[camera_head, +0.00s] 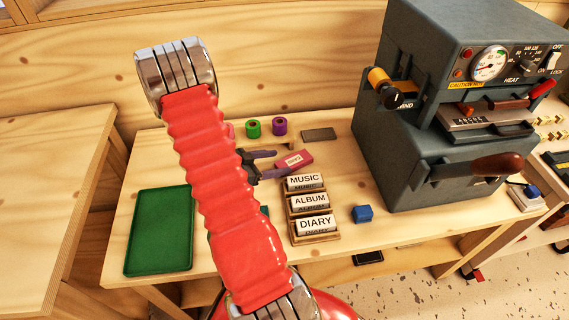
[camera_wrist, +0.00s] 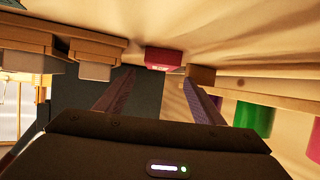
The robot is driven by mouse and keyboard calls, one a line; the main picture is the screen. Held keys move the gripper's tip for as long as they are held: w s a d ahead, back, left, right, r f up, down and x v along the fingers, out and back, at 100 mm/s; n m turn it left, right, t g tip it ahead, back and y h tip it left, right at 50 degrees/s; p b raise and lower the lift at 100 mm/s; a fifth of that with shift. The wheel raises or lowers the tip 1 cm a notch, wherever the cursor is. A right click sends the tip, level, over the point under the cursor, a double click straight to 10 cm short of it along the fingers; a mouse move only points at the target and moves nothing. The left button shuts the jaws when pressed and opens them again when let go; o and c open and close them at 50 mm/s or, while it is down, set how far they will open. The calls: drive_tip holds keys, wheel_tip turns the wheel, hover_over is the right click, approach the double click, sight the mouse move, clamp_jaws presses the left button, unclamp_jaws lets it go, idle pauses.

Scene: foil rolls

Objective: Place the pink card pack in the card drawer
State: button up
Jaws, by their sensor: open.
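The pink card pack (camera_head: 294,160) lies on the wooden bench behind the labelled wooden rack. It also shows in the wrist view (camera_wrist: 163,60), ahead of the gap between my fingers. My gripper (camera_head: 277,163) is open, low over the bench just left of the pack, with its fingers pointing at it. Nothing shows between the fingers in the wrist view (camera_wrist: 158,85). I cannot make out which thing is the card drawer. My red arm hides part of the bench.
The rack (camera_head: 317,239) with MUSIC, ALBUM and DIARY labels stands in front of the pack. Green (camera_head: 253,128) and purple (camera_head: 279,126) rolls and a dark flat block (camera_head: 319,135) lie behind. A green tray (camera_head: 160,262), blue cube (camera_head: 362,214) and large grey machine (camera_head: 400,150) flank them.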

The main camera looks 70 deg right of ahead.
drive_tip(key=v, duration=0.4)
drive_tip(key=shift+w+a+r, duration=0.2)
drive_tip(key=shift+a, duration=0.1)
drive_tip(key=shift+w, duration=0.1)
idle(0.4)
